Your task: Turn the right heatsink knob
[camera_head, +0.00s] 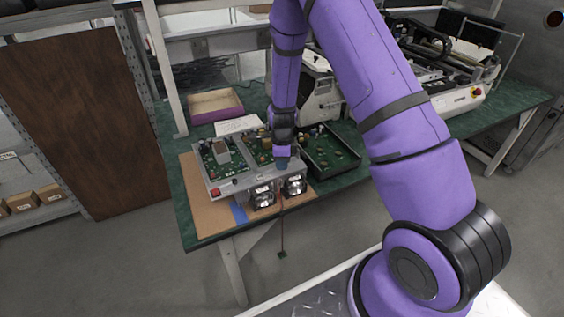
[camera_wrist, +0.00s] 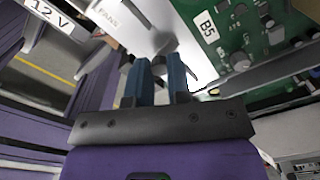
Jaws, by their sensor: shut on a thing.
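A grey electronics unit (camera_head: 228,187) with green circuit boards lies on the bench. Two silvery round heatsink parts are at its front edge, the left one (camera_head: 263,196) and the right one (camera_head: 296,184). My gripper (camera_head: 283,163) points down at the unit's front edge, just above and behind the right one. In the wrist view, the blue fingers of my gripper (camera_wrist: 161,68) are close together against the pale panel (camera_wrist: 135,22) marked "FANS". They are shut on the right heatsink knob, which the fingers mostly hide.
A black open tray (camera_head: 335,152) with small parts lies right of the unit. An empty box (camera_head: 215,104) and a paper sheet (camera_head: 238,125) lie behind it. White bench equipment (camera_head: 455,98) stands at right. A thin cord (camera_head: 282,225) hangs off the front edge.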

